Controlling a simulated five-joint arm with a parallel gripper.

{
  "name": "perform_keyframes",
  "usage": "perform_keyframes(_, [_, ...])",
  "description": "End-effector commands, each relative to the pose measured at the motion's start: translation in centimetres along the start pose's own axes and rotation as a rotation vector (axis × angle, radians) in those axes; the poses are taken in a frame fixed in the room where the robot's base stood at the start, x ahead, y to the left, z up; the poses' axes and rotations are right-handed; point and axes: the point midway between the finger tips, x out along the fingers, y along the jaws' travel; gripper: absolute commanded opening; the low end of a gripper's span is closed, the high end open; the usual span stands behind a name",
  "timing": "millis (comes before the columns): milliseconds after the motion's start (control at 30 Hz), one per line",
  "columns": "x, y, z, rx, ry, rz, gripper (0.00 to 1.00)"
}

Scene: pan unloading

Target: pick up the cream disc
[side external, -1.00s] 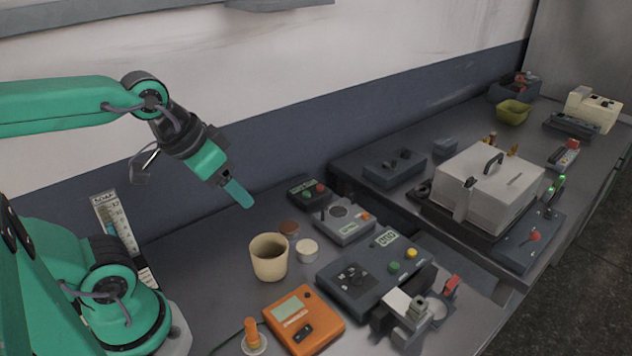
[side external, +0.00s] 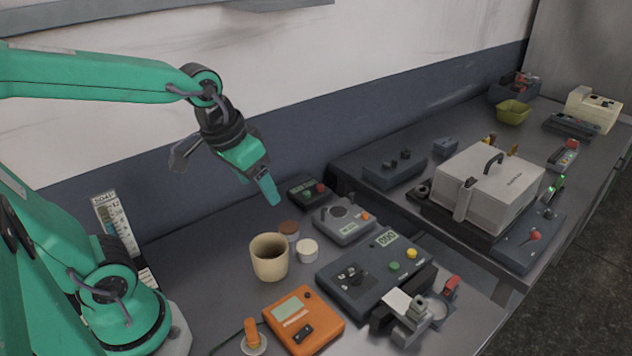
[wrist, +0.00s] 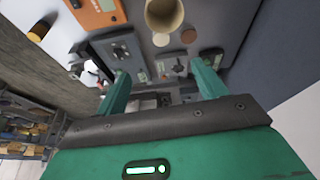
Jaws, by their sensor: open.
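The cream disc (side external: 307,245) is a short pale round piece on the grey bench, just right of a beige cup. In the wrist view the cream disc (wrist: 161,39) shows beyond the fingertips, near the top middle. My gripper (side external: 270,192) hangs in the air above and to the left of the disc, clear of it, with its fingers pointing down. In the wrist view my gripper (wrist: 160,73) has its two green fingers wide apart with nothing held between them.
The beige cup (side external: 269,258) and a brown disc (side external: 289,228) stand close beside the cream disc. Grey instruments (side external: 345,219) with knobs crowd its right side. An orange meter (side external: 303,319) lies in front. Bare bench lies left of the cup.

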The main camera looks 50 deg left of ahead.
Motion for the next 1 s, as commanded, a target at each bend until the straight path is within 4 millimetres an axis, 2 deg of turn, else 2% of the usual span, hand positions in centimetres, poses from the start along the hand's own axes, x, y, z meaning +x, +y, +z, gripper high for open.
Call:
perform_keyframes(533, [8.2,0.1,-4.4,-0.091,-0.199,-0.022,0.7])
perform_keyframes(800, [13.2,0.1,-5.5,-0.134,-0.292,-0.038,0.7])
perform_keyframes(1000, [16.0,0.1,-5.8,-0.157,-0.337,-0.047,0.7])
